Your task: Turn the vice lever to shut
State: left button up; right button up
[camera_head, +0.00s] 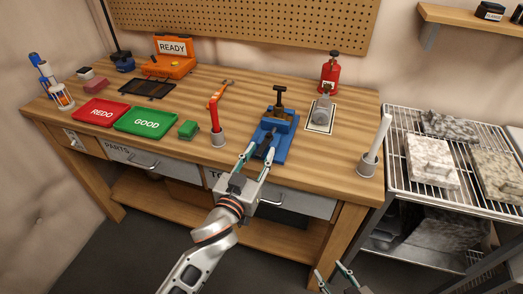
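A blue vice (285,142) stands on the wooden workbench near its front edge, right of the middle. A dark T-shaped handle, apparently the vice lever (280,98), rises at its far end. My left gripper (259,152) is open at the near end of the vice, its two fingers pointing towards it. I cannot tell whether the fingers touch the vice. My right gripper (329,268) is at the bottom edge, low in front of the bench. Its fingers are apart and empty, and most of its arm is out of view.
A red-handled tool in a holder (217,138) stands left of the vice, and a white rod in a holder (367,164) stands right. A wire rack (395,125) adjoins the bench.

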pick_arm(q)
jog(key=shift+w+d, duration=0.25)
jog(key=shift+w, duration=0.4)
grip_shut()
